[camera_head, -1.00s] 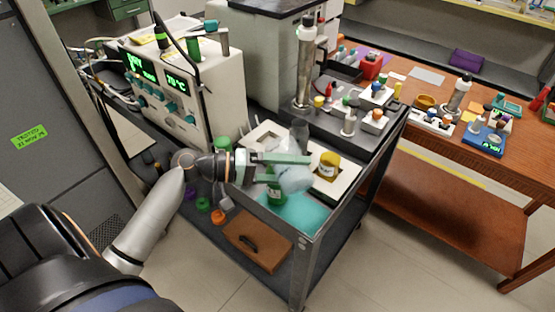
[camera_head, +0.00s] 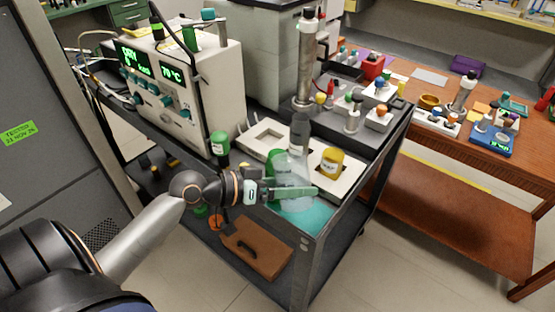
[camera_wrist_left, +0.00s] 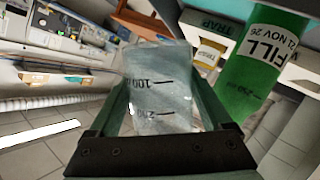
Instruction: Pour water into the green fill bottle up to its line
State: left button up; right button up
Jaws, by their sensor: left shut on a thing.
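My left gripper (camera_head: 292,192) is shut on a clear graduated beaker (camera_head: 294,168) and holds it over the front of the cart top. The beaker also fills the middle of the left wrist view (camera_wrist_left: 160,90), with printed volume marks on its wall. The water level in it cannot be made out. The green fill bottle (camera_head: 274,162) stands just behind the gripper, partly hidden by the beaker and fingers. In the left wrist view the green fill bottle (camera_wrist_left: 252,75), with a white FILL label, is close on the beaker's right. My right gripper is not in view.
A yellow TRAP bottle (camera_head: 332,162) stands in the white tray (camera_head: 352,181) right of the beaker. A grey bottle (camera_head: 299,132) stands behind it. A teal mat (camera_head: 308,217) lies at the cart's front corner. A control box (camera_head: 185,85) stands at the left.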

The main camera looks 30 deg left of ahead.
aim_at(299, 203)
pick_arm(q)
jog(key=shift+s+d+f+m+t+y, duration=0.15)
jog(key=shift+s+d+f+m+y, duration=0.15)
jog(key=shift+m, duration=0.25)
jog(key=shift+s+d+f+m+t+y, duration=0.1)
jog(key=shift+d+f+m+t+y, duration=0.1)
jog(key=shift+d+f+m, duration=0.25)
jog(key=shift+s+d+f+m+t+y, duration=0.15)
jog(key=shift+f+m+t+y, duration=0.1)
jog(key=shift+m, duration=0.35)
jog(key=shift+s+d+f+m+t+y, duration=0.1)
jog(key=shift+f+m+t+y, duration=0.15)
jog(key=shift+m, duration=0.35)
